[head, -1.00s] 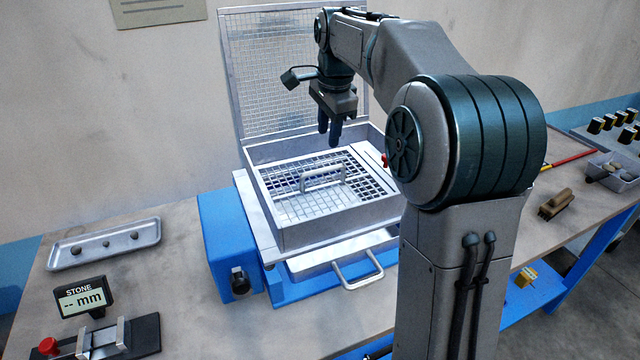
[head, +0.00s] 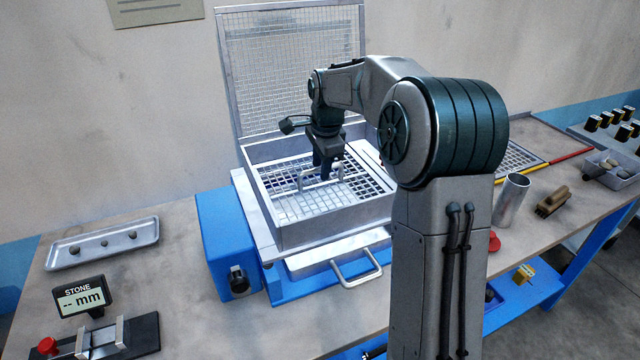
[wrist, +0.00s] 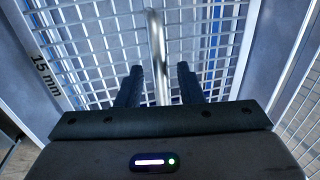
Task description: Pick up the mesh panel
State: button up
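The mesh panel (head: 294,206) lies flat inside the metal box of the sieve, with a bar handle (head: 306,181) standing up across its middle. It also shows in the wrist view (wrist: 100,60), next to a "15 mm" marking on the frame. My gripper (head: 324,172) points down over the handle. In the wrist view its two fingers (wrist: 158,84) stand apart, one on each side of the handle bar (wrist: 158,50), with gaps visible. The gripper is open. Whether the fingertips touch anything lower down is hidden.
The box walls (head: 330,226) surround the panel, and a raised mesh lid (head: 290,75) stands behind. A drawer with a handle (head: 357,273) is below. A tray with stones (head: 105,244) and a display (head: 84,299) are left. A metal cup (head: 511,199) and brush (head: 553,201) are right.

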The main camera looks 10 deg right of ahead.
jog(key=shift+w+f, duration=0.25)
jog(key=shift+f, duration=0.8)
